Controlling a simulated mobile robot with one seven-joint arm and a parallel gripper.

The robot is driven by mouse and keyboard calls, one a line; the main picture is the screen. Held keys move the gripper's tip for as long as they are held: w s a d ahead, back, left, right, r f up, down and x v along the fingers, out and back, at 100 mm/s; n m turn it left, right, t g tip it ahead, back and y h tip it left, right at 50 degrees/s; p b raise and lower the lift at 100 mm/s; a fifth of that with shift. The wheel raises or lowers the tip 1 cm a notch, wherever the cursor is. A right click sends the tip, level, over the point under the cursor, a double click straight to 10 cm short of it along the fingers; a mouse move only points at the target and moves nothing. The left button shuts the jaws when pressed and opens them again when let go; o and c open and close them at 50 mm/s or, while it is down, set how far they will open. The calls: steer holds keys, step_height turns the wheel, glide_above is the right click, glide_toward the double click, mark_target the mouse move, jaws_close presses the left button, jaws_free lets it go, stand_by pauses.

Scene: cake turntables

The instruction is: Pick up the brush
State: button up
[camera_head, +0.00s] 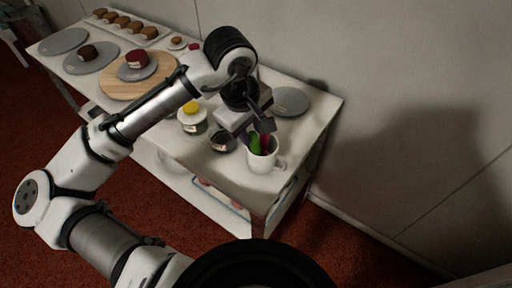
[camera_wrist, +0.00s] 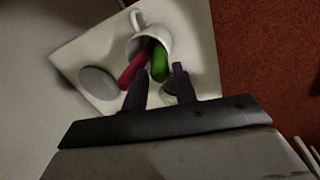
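A white mug (camera_head: 262,160) stands near the front right corner of the table, and it also shows in the wrist view (camera_wrist: 152,38). A green handle (camera_head: 254,143) and a red handle (camera_head: 265,143) stick out of it, leaning. In the wrist view the green handle (camera_wrist: 159,66) and the pinkish-red handle (camera_wrist: 132,70) point toward me. I cannot tell which one belongs to the brush; the lower ends are hidden in the mug. My gripper (camera_head: 262,125) is just above the mug. Its dark fingers (camera_wrist: 160,74) are apart, with the green handle's end showing between their tips.
A jar with a yellow lid (camera_head: 191,108) and a small dark container (camera_head: 223,141) stand left of the mug. A grey disc (camera_head: 291,101) lies behind it. Further left are a round wooden board (camera_head: 115,88), cakes on grey discs and a tray of small cakes. The wall is behind.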

mark_target(256, 150)
steer(key=shift+w+d+f+p, duration=0.1)
steer(key=shift+f+p, duration=0.1)
steer(key=shift+f, duration=0.65)
steer(key=shift+w+d+f+p, duration=0.15)
steer(key=shift+f, duration=0.75)
steer(key=shift+w+d+f+p, duration=0.1)
steer(key=shift+f+p, duration=0.1)
steer(key=shift+f, duration=0.65)
steer(key=shift+c, duration=0.5)
jaws_close()
steer(key=shift+r, duration=0.15)
